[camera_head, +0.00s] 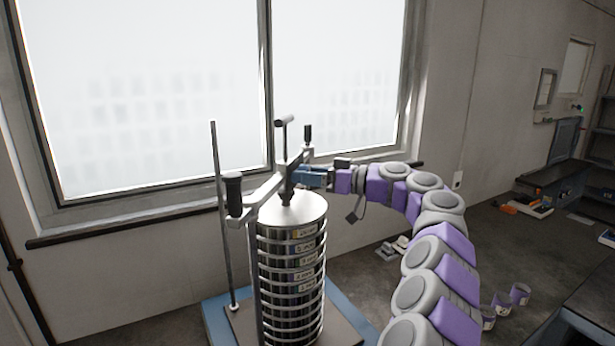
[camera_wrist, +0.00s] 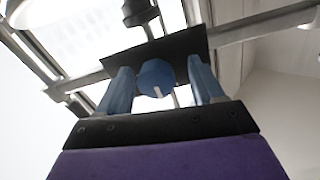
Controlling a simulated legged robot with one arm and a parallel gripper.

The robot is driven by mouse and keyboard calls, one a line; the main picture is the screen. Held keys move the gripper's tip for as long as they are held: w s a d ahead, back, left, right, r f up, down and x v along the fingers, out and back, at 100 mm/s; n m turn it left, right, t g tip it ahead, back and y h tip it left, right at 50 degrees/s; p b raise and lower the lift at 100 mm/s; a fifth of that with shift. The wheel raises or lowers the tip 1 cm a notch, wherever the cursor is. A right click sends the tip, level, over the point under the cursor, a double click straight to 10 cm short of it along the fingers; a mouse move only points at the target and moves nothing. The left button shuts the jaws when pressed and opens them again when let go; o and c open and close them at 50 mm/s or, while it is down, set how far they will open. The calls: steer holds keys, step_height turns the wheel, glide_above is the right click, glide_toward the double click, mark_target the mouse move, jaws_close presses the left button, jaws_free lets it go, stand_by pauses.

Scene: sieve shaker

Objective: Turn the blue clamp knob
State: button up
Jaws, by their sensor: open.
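The blue clamp knob (camera_wrist: 156,75) shows in the wrist view between my gripper's two blue fingers, with a small gap on each side. A dark plate lies just beyond it. My gripper (camera_wrist: 160,82) is open around the knob and does not visibly press on it. In the head view my gripper (camera_head: 311,178) reaches from the right to the middle of the clamp bar (camera_head: 266,190), above the sieve stack (camera_head: 291,250). The knob cannot be told apart there from the blue fingers.
Black handles (camera_head: 233,190) stand at the bar's ends, and a T-shaped screw handle (camera_head: 284,122) rises at its middle. A thin upright rod (camera_head: 220,200) stands left of the stack. A window (camera_head: 140,90) is behind. A bench (camera_head: 560,185) is far right.

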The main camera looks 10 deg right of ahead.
steer(key=shift+w+d, duration=0.1)
steer(key=shift+d, duration=0.65)
steer(key=shift+c, duration=1.3)
steer(key=shift+a, duration=0.4)
steer(key=c, duration=0.5)
steer(key=shift+d, duration=0.1)
steer(key=c, duration=0.3)
